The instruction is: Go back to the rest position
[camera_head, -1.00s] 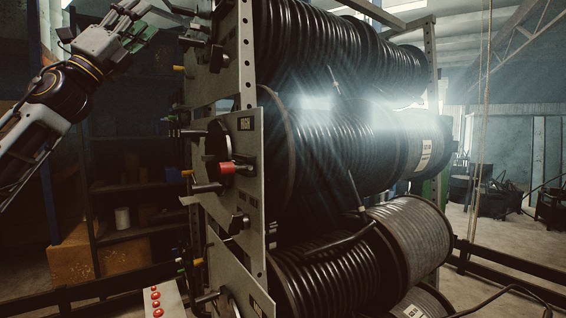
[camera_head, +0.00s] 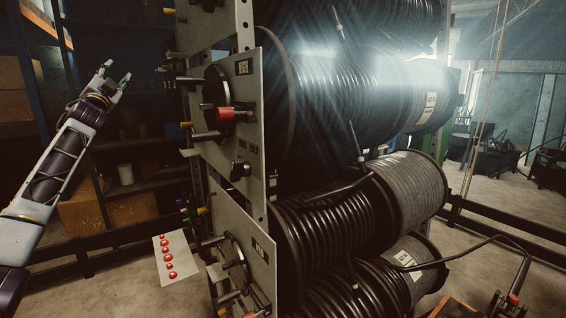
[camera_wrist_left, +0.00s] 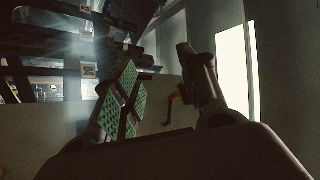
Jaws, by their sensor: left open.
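My left gripper (camera_head: 117,71) is at the left of the head view, its arm rising from the lower left corner. Its fingers are apart and nothing shows between them. In the left wrist view the gripper (camera_wrist_left: 156,62) also shows spread fingers, one with green ribbed pads. The gripper is clear of the hose rack, to the left of its grey side plate (camera_head: 252,172). My right gripper is not in view.
Black hose reels (camera_head: 335,105) fill the rack in the middle. A red knob (camera_head: 232,114) and several short rods stick out of its left side. A white panel with red buttons (camera_head: 170,258) is below left. Shelves (camera_head: 150,186) stand behind the arm.

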